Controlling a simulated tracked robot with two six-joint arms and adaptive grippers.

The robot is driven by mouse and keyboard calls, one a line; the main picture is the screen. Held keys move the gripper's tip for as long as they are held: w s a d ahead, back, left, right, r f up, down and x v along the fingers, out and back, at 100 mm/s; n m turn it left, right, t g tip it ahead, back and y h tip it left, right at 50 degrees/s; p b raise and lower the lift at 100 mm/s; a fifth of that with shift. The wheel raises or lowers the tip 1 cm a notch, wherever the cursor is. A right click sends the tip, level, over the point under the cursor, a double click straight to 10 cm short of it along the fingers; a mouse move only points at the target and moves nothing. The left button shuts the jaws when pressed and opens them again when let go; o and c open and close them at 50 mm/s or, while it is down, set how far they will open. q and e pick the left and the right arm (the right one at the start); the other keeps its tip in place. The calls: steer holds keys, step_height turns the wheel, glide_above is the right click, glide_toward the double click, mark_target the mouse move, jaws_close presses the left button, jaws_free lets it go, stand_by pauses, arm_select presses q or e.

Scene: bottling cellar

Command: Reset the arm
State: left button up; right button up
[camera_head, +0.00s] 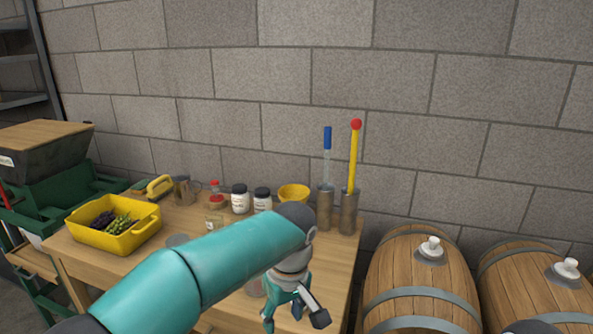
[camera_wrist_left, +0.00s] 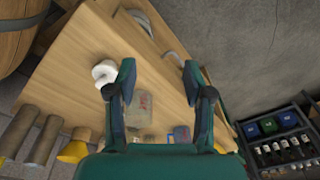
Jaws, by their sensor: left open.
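My left arm comes in from the lower left in the head view, and its teal gripper (camera_head: 295,312) hangs over the right front part of the wooden table (camera_head: 335,262). In the left wrist view the two fingers of the left gripper (camera_wrist_left: 158,80) are spread apart with nothing held between them. Bare table top (camera_wrist_left: 150,60) shows between and beyond the fingers. A white round object (camera_wrist_left: 103,72) lies close beside one finger in that view; I cannot tell whether they touch. My right gripper is in neither view. My left arm hides part of the table front.
A yellow bin (camera_head: 138,236) with grapes stands on the table's left. Two lidded jars (camera_head: 240,200), a yellow bowl (camera_head: 293,192) and metal cylinders (camera_head: 348,215) holding tall rods line the back. Barrels (camera_head: 418,268) stand to the right. A green-framed machine (camera_head: 55,185) is at far left.

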arm_select(q)
steer(key=s+a+f+n+g, duration=0.1)
steer(key=s+a+f+g, duration=0.15)
steer(key=a+f, duration=0.5)
steer(key=s+a+f+n+g, duration=0.15)
steer(key=s+a+f, duration=0.25)
steer(key=f, duration=0.6)
steer(key=s+d+f+m+h+p, duration=0.15)
steer(key=s+f+m+h, duration=0.3)
steer(key=s+f, duration=1.3)
steer(key=t, duration=0.1)
steer(key=w+r+m+t, duration=0.1)
steer(key=w+m+t, duration=0.1)
steer(key=shift+w+d+r+t+h, duration=0.15)
steer(key=shift+r+t+h, duration=0.1)
steer(key=shift+t, duration=0.15)
steer(key=shift+c, duration=0.4)
